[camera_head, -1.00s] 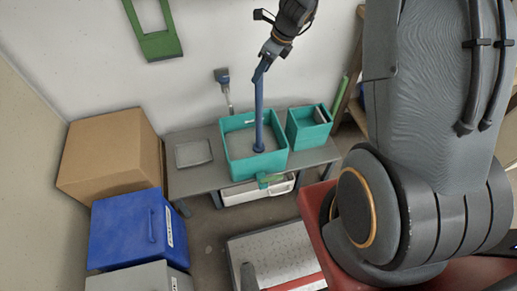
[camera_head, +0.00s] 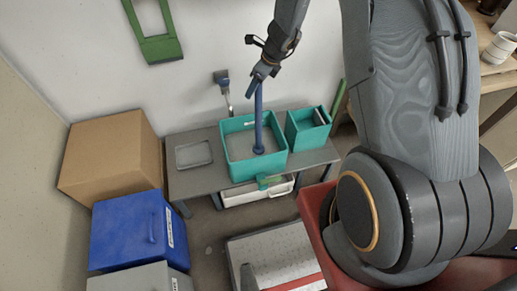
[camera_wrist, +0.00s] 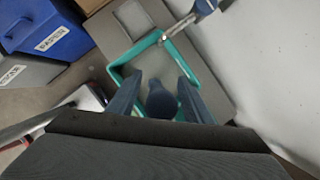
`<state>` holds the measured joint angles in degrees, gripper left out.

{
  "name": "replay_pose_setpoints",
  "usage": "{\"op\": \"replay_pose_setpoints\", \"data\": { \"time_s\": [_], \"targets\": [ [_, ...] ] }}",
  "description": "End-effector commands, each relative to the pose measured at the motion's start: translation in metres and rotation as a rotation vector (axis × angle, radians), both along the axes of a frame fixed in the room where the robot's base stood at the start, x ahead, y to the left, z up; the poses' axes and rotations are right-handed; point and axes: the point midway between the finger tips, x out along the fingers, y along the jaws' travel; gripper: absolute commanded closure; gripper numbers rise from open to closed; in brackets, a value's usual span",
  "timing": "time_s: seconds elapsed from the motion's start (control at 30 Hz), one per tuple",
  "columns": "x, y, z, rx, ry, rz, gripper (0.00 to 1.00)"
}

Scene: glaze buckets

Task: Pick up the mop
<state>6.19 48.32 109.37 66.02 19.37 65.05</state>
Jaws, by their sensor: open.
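A blue long-handled tool (camera_head: 259,125), which looks like the mop, stands nearly upright in the larger teal bucket (camera_head: 238,171) with its rounded end on the bucket floor. My gripper (camera_head: 262,77) is at the top of its handle. In the wrist view my open gripper (camera_wrist: 160,92) has its two fingers on either side of the dark blue tool (camera_wrist: 162,99), which shows end-on between them. I cannot tell whether the fingers touch it. The teal bucket (camera_wrist: 147,42) lies below in that view.
The bucket stands on a grey bench (camera_head: 205,182) beside a smaller teal bucket (camera_head: 297,132) and a flat grey tray (camera_head: 194,153). A blue-headed brush (camera_head: 222,80) is against the wall. A cardboard box (camera_head: 108,150) and blue bin (camera_head: 130,230) stand left.

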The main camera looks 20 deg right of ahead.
Motion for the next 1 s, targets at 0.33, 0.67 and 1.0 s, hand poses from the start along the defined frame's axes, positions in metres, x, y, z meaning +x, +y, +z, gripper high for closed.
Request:
{"op": "replay_pose_setpoints", "data": {
  "time_s": [0.33,0.67,1.0],
  "targets": [
    [0.0,0.0,0.0,0.0,0.0,0.0,1.0],
    [0.0,0.0,0.001,0.0,-0.002,0.001,1.0],
    [0.002,0.0,0.04,0.0,-0.006,0.003,1.0]
  ]
}}
